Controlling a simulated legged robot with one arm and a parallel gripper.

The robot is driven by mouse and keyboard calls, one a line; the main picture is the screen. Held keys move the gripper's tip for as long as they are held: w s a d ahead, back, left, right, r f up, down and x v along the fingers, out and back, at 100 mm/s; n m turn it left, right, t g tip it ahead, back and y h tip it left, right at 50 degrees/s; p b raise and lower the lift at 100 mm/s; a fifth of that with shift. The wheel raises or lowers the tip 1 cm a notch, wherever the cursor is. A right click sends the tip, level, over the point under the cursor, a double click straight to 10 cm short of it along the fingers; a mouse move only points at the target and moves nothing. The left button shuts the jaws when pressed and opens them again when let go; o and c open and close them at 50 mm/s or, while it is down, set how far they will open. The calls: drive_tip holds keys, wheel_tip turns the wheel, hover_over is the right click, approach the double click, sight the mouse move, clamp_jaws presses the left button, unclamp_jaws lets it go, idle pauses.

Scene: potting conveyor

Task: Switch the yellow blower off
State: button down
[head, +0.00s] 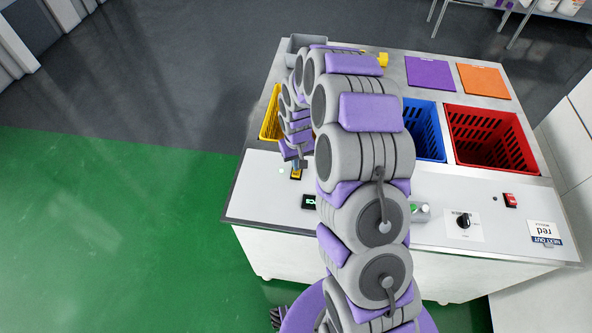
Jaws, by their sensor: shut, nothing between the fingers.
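My gripper (298,164) points down over the left part of the white front panel (262,192), shut with nothing in it. Directly below its fingertips is a small yellow-edged control (296,175); I cannot tell whether they touch. The position of the control's lever is hidden by the fingers. A yellow part (383,60) shows at the back of the bench behind my arm; it may be the blower, but most of it is hidden.
A yellow crate (266,128), a blue crate (427,115) and a red crate (485,118) sit in the bench. A small display (309,202), a black rotary knob (463,221) and a red switch (510,200) are on the panel. My arm covers its middle.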

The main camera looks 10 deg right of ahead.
drive_tip(key=shift+r+p, duration=1.15)
drive_tip(key=shift+r, duration=2.3)
drive_tip(key=s+r, duration=1.5)
drive_tip(key=s+r+g, duration=0.1)
drive_tip(key=s+r, duration=0.1)
drive_tip(key=s, duration=0.9)
drive_tip(key=s+r+m, duration=0.1)
drive_tip(key=s+r, duration=0.2)
drive_tip(key=s, duration=0.8)
drive_tip(key=shift+r+g, duration=0.2)
drive_tip(key=shift+g, duration=0.2)
